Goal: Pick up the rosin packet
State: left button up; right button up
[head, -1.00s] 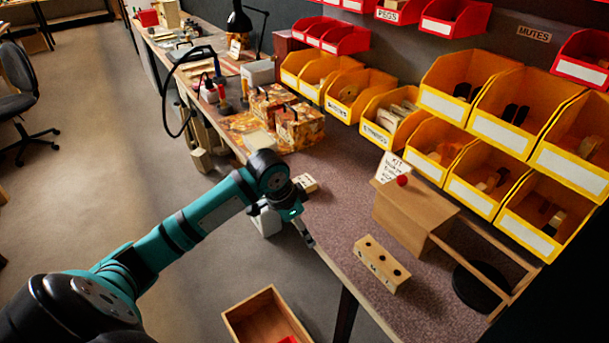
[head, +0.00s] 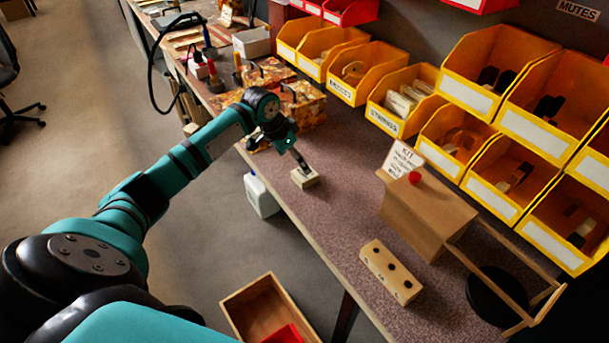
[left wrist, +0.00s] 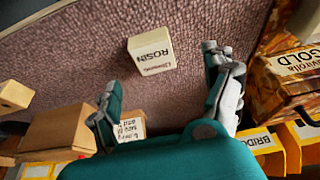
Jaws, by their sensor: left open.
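The rosin packet (head: 305,179) is a small pale block on the speckled bench top near its front edge. In the left wrist view the packet (left wrist: 151,55) shows the word ROSIN and sits ahead of the fingertips, roughly between their lines. My left gripper (head: 301,163) is at the packet in the head view, its finger overlapping the packet's top edge; I cannot tell whether they touch. In the left wrist view the left gripper (left wrist: 162,74) has its fingers spread wide with nothing between them. My right gripper is not in view.
Patterned boxes (head: 300,105) stand behind the arm. A wooden block with holes (head: 390,272) and a brown kit box (head: 425,215) with a card are to the right. Yellow bins (head: 405,98) line the back. A wooden crate (head: 240,300) is below the bench. Bench around the packet is clear.

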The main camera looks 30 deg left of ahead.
aim_at(303, 173)
pick_arm(q)
jog(key=shift+w+d+f, duration=0.2)
jog(key=shift+d+f, duration=0.15)
jog(key=shift+f, duration=0.4)
jog(key=x, duration=0.4)
jog(key=shift+d+f+p, duration=0.3)
jog(key=shift+f, duration=0.1)
jog(key=c, duration=1.1)
